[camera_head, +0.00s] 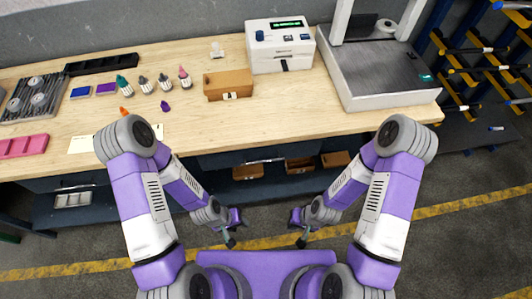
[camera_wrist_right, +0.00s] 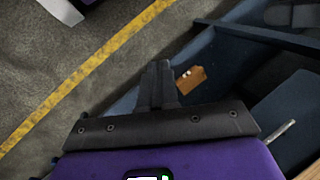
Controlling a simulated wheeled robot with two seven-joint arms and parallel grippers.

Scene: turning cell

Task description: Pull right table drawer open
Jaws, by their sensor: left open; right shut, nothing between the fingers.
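The right table drawer (camera_head: 225,160) is a dark front under the wooden tabletop, with a pale bar handle (camera_head: 262,161). It looks shut. A pale bar, apparently a handle (camera_wrist_right: 281,131), shows at the lower right in the right wrist view, partly hidden by the gripper body. My right gripper (camera_head: 301,243) is shut and empty, low in front of the table and apart from the drawer; its fingers (camera_wrist_right: 160,84) also show in the right wrist view. My left gripper (camera_head: 230,243) is open and empty, also low in front of the table.
Another drawer handle (camera_head: 78,186) shows at the left. Brown bins (camera_head: 248,171) stand on a shelf below the tabletop (camera_head: 200,131). A brown box (camera_head: 228,84) and a white machine (camera_head: 280,46) stand on top. The floor in front has a yellow line (camera_head: 450,207).

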